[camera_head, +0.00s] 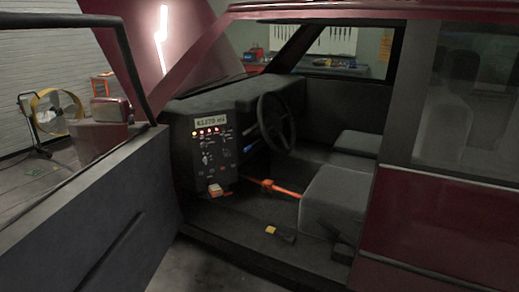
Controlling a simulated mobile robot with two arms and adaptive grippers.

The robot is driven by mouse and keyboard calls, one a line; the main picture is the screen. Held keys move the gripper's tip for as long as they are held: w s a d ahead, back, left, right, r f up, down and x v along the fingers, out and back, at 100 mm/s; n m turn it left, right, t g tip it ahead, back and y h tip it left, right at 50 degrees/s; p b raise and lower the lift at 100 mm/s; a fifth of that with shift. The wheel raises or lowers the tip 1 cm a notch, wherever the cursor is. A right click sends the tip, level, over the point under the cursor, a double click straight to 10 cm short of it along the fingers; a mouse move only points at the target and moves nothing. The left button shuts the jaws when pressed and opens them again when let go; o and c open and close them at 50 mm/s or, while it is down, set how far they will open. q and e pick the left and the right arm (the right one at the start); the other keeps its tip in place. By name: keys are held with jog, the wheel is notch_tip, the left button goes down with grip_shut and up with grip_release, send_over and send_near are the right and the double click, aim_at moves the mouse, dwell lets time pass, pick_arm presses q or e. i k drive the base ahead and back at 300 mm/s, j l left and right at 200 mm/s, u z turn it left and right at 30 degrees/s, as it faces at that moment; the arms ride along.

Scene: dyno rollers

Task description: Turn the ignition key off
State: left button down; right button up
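The dark dashboard's control panel (215,175) faces the open doorway of a dark red car. It has a lit display (210,121), a row of lit red and yellow lamps (208,131), and several small switches and knobs below. The steering wheel (267,122) stands to the right of the panel, with a small blue part (249,149) beside it. The ignition key is too small to make out for certain among the controls. Neither of my grippers is in view.
The open car door (110,220) fills the left foreground. Grey seats (338,200) stand on the right inside. An orange bar (273,187) crosses the footwell, and a small yellow and black thing (280,234) lies on the floor. A yellow fan (55,110) stands outside.

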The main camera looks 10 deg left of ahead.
aim_at(203, 145)
jog(key=i+j+u, duration=0.35)
jog(key=i+j, duration=0.6)
jog(key=i, duration=0.15)
